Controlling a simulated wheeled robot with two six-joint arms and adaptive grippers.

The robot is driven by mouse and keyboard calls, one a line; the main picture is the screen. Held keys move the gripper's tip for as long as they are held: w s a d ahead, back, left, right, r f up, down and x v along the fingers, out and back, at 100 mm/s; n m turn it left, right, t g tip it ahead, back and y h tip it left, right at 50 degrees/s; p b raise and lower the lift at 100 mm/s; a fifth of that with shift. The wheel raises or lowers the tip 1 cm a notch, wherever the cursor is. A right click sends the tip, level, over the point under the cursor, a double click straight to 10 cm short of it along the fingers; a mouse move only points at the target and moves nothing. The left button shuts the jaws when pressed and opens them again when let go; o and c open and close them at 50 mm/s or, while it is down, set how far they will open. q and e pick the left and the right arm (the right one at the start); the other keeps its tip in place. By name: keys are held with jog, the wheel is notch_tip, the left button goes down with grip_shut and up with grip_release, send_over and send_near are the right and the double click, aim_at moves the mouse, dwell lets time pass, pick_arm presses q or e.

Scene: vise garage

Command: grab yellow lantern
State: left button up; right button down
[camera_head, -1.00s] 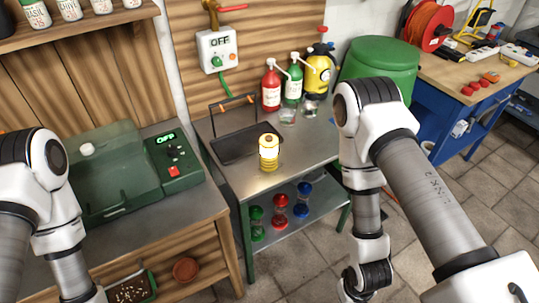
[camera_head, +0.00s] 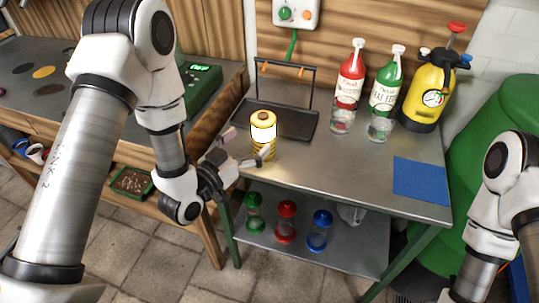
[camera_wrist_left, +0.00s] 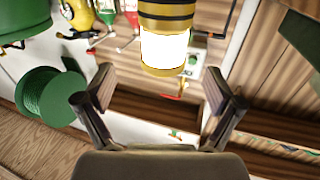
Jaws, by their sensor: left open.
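The yellow lantern (camera_head: 263,131), with a bright white middle and dark bands near its base, stands upright on the metal table (camera_head: 330,168). My left gripper (camera_head: 248,146) is open and empty at the lantern's near left side, its fingers pointing toward it. In the left wrist view the lantern (camera_wrist_left: 165,38) appears upside down at the top, ahead of the open fingers (camera_wrist_left: 160,88) and in line with the gap between them. Whether a finger touches it I cannot tell. My right gripper is out of view; only part of that arm shows.
A black tray with a raised handle (camera_head: 290,122) stands behind the lantern. Red (camera_head: 348,85) and green (camera_head: 384,92) bottles and a yellow sprayer (camera_head: 430,92) stand at the back right. A blue mat (camera_head: 421,180) lies at the right.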

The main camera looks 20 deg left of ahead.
aim_at(256, 133)
pick_arm(q)
jog(key=p+x, duration=0.1)
jog(key=x, duration=0.5)
jog(key=shift+w+a+p, duration=0.1)
jog(key=shift+w+p, duration=0.1)
jog(key=shift+p, duration=0.1)
jog(key=shift+w+f, duration=0.15)
jog(key=shift+w, duration=0.1)
jog(key=shift+s, duration=0.1)
jog(key=shift+c, duration=0.3)
jog(key=c, duration=1.4)
